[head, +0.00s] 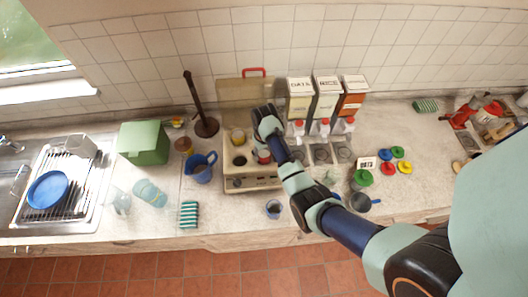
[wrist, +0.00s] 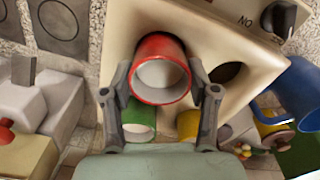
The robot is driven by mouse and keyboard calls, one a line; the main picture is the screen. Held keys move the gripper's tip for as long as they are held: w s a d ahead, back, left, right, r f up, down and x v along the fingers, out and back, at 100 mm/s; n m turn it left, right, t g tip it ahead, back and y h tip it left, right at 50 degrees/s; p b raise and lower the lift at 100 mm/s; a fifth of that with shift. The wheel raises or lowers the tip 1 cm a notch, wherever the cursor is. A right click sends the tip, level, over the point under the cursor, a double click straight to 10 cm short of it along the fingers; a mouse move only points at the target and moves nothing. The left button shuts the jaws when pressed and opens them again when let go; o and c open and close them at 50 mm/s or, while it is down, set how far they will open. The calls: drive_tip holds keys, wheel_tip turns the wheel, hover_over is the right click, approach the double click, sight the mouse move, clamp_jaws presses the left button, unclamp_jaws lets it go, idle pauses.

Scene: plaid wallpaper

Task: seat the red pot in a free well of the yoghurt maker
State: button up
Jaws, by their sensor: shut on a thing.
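My gripper (wrist: 160,86) is shut on the red pot (wrist: 160,50), one finger on each side. The pot is open-topped and pale inside. In the head view the red pot (head: 262,157) shows just below my gripper (head: 264,146), over the front right of the cream yoghurt maker (head: 232,183). I cannot tell whether its base is in a well or above it. An empty dark well (wrist: 228,73) lies beside it; it also shows in the head view (head: 240,160). A green pot (wrist: 140,118) and a yellow pot (wrist: 188,122) sit in the back wells.
The yoghurt maker's raised lid (head: 245,92) with a red handle stands behind. A blue jug (head: 201,168) is to the left, and dispensers (head: 325,100) are to the right. A control knob (wrist: 280,18) is on the maker's front.

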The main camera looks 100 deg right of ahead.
drive_tip(key=o, duration=1.3)
drive_tip(key=shift+f, duration=0.1)
drive_tip(key=shift+o, duration=0.2)
wheel_tip(320, 180, up, 12)
drive_tip(key=p, duration=0.2)
drive_tip(key=shift+r+p, duration=0.25)
drive_tip(key=shift+p, duration=0.1)
drive_tip(key=shift+w, duration=0.15)
